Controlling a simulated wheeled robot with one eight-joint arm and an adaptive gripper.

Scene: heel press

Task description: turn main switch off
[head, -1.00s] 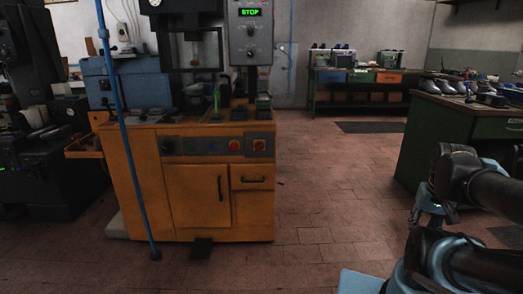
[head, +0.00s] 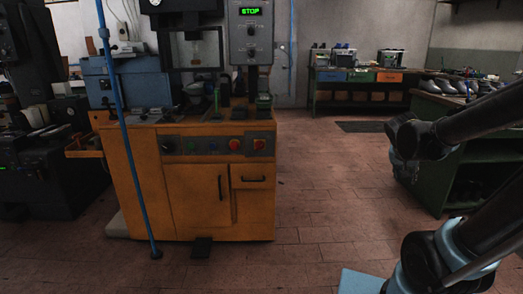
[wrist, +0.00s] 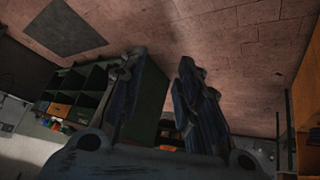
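The orange press machine (head: 200,195) stands left of centre in the head view. On its dark front panel, at the right end, is a red rotary switch on an orange-yellow plate (head: 259,144), which looks like the main switch. Its exact knob angle is too small to tell. A round red button (head: 234,144) sits just left of it. My gripper (wrist: 160,62) shows two fingers spread apart with nothing between them in the wrist view. In the head view my gripper (head: 404,168) hangs at the right, well away from the panel. The switch is not seen in the wrist view.
The display (head: 250,11) on the upper control box reads STOP in green. A blue pole (head: 128,150) stands in front of the machine's left side. A green workbench (head: 430,150) with shoes is at the right. The tiled floor between machine and bench is clear.

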